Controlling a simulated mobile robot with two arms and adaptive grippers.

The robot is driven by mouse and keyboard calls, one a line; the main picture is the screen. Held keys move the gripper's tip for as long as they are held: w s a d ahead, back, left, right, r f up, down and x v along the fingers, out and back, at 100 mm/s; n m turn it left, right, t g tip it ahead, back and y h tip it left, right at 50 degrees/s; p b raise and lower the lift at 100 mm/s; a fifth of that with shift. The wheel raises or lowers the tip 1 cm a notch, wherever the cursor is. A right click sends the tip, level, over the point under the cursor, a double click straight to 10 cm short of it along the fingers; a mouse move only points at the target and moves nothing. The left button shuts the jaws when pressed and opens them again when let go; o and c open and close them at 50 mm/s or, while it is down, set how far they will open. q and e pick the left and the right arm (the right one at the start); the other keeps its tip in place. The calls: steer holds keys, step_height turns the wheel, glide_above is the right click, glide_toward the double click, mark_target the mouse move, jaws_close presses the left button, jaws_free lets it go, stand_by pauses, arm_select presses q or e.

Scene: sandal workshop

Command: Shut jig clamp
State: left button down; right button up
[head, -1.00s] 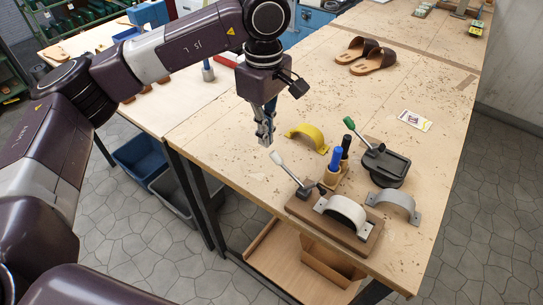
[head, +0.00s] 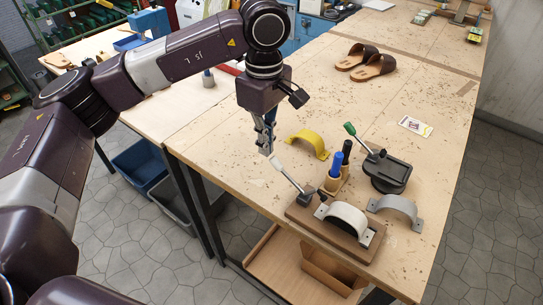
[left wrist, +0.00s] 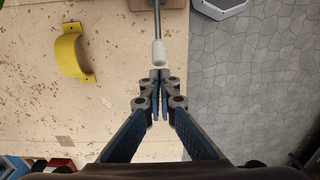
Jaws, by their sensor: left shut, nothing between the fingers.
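The jig is a wooden block (head: 302,216) near the table's front edge, with a white arch (head: 347,217) fixed on it. Its clamp has a metal lever with a white handle (head: 275,163), which sticks up at a slant toward my left gripper. The white handle tip also shows in the left wrist view (left wrist: 159,53). My left gripper (head: 267,150) is shut and empty, pointing down right beside the handle tip. In the left wrist view its closed fingertips (left wrist: 160,75) sit just below the tip; I cannot tell whether they touch. My right gripper is not in view.
A yellow arch (head: 308,143), a blue-handled tool (head: 335,163), a dark device with a green-tipped lever (head: 386,172) and a grey arch (head: 397,208) stand close around the jig. Brown sandals (head: 372,66) lie farther back. The table left of the jig is clear.

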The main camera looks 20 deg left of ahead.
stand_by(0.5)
arm_select(q)
steer(key=shift+f+b, duration=2.05)
steer(key=shift+f, duration=0.35)
